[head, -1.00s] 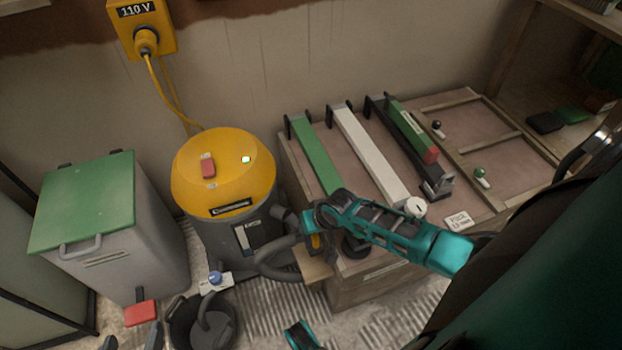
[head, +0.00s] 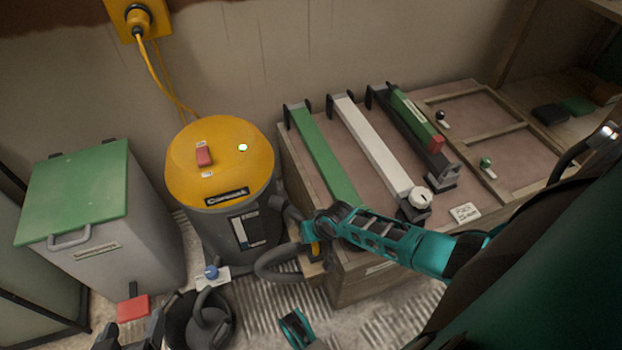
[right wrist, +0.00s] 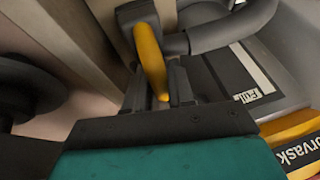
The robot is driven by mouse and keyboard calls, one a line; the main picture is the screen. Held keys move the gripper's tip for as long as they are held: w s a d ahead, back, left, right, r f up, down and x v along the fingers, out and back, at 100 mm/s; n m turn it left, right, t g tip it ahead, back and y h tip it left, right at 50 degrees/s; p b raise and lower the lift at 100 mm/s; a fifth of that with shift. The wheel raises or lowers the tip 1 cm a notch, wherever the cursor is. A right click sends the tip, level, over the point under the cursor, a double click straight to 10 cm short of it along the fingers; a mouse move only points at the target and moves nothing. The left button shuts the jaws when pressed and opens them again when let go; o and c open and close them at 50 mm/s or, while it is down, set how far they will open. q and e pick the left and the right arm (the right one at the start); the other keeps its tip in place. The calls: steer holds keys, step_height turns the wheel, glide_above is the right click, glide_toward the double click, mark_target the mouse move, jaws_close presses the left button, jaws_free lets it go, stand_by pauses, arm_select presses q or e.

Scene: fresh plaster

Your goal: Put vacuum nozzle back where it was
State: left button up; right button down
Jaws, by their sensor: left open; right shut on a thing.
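The vacuum (head: 222,185) is a grey drum with a yellow lid and a lit green light, left of the workbench. Its dark hose (head: 270,265) curves to the vacuum nozzle at the bench's left front corner. My right gripper (head: 312,238) is there, shut on the nozzle, which it mostly hides in the head view. In the right wrist view the nozzle (right wrist: 150,60) shows a yellow part and a dark hose end beside the wooden bench side. A small wooden ledge (head: 308,268) is just below it. My left gripper (head: 130,335) is open and empty at the bottom left.
The bench (head: 360,285) carries a green bar (head: 325,160), a white bar (head: 370,145) and a dark clamp rail. A grey bin with a green lid (head: 75,190) stands left. A black bucket (head: 180,325) and a red pedal (head: 133,308) are near my left gripper.

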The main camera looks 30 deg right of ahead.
steer(key=c, duration=1)
jaws_free()
arm_select(q)
steer(key=shift+a, duration=0.1)
arm_select(e)
steer(key=shift+o, duration=0.2)
